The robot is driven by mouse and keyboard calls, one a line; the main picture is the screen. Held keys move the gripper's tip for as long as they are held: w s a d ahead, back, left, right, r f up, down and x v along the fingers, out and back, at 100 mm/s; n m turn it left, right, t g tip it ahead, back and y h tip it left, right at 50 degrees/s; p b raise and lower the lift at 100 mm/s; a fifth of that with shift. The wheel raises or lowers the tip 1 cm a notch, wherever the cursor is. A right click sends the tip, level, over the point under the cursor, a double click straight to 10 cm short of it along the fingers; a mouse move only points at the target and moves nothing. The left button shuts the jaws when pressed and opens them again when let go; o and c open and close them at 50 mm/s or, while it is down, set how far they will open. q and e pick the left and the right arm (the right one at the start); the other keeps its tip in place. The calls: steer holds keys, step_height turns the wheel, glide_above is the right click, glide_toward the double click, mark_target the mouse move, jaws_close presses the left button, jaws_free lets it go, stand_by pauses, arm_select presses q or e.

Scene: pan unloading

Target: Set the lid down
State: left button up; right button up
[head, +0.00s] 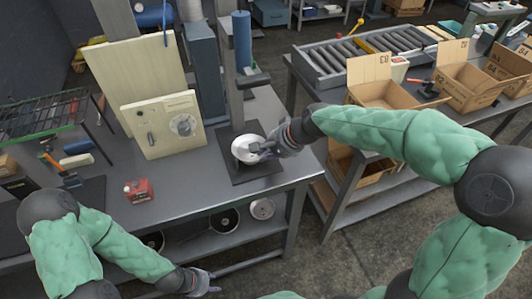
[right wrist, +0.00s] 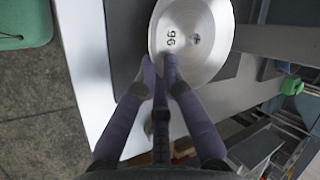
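The lid, a round white disc marked "96" with a small dark centre, shows in the right wrist view (right wrist: 205,22) and in the head view (head: 243,152). It is over the dark base plate (head: 268,173) at the foot of a column; I cannot tell whether it touches the plate. My right gripper (head: 266,149) is at the lid's right edge. In the right wrist view its fingers (right wrist: 160,68) converge at the lid's near rim and appear closed on it. My left gripper (head: 208,282) is low in front of the table, away from the lid; its opening is unclear.
A cream box with a dial (head: 165,125) and the upright column (head: 229,85) stand behind the lid. A red box (head: 138,190) lies on the table (head: 200,190). Several round pans sit on the shelf below. Cardboard boxes (head: 385,90) and a roller rack stand at right.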

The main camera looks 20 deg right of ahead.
steer(key=shift+r, duration=0.1)
steer(key=shift+r, duration=0.2)
steer(key=p+v, duration=0.4)
steer(key=v, duration=0.7)
steer(key=shift+s+d+r+p, duration=0.2)
steer(key=shift+s+r+p, duration=0.1)
steer(key=shift+p, duration=0.1)
